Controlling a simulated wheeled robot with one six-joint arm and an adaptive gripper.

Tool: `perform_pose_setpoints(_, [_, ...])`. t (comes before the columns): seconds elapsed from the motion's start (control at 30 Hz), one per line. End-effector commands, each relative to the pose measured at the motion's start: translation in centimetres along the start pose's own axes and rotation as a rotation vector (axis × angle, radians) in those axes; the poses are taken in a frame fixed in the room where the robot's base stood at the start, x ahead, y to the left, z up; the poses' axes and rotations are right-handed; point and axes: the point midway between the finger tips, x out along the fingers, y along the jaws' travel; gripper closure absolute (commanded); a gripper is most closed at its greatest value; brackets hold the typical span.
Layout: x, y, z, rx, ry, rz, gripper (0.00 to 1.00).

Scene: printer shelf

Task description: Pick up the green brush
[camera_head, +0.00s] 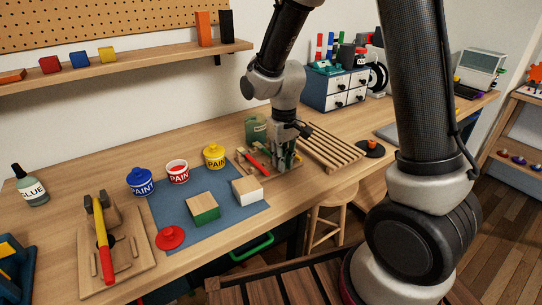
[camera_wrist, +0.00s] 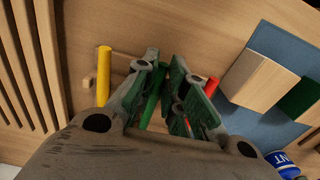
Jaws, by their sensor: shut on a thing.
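The green brush (camera_wrist: 153,96) shows in the wrist view as a green handle between my gripper's fingers. My gripper (camera_wrist: 165,68) is shut on it, over a wooden rack on the bench. In the head view my gripper (camera_head: 284,165) points down at this rack (camera_head: 270,180), and its fingers hide most of the green brush. A red brush (camera_wrist: 212,88) lies to the right of the fingers in the wrist view, and a yellow brush (camera_wrist: 103,76) to the left. The red brush also shows in the head view (camera_head: 253,163).
A green glass jar (camera_head: 256,129) stands just behind the rack. A slatted wooden rack (camera_head: 327,147) is to the right. A blue mat (camera_head: 225,217) with painted blocks lies to the left, near several paint pots (camera_head: 214,157). A stool (camera_head: 332,202) stands below the bench.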

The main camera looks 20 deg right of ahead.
Motion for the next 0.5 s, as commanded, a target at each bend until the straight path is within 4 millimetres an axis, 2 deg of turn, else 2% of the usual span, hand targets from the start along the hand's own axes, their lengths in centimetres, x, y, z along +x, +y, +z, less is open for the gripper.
perform_pose_setpoints(0.13, [-0.2,0.0,0.0,0.000,0.001,0.000,1.00])
perform_pose_setpoints(0.23, [-1.1,0.0,-0.1,0.000,0.002,0.000,1.00])
perform_pose_setpoints(0.5, [-6.7,0.0,-0.1,0.000,0.006,0.000,1.00])
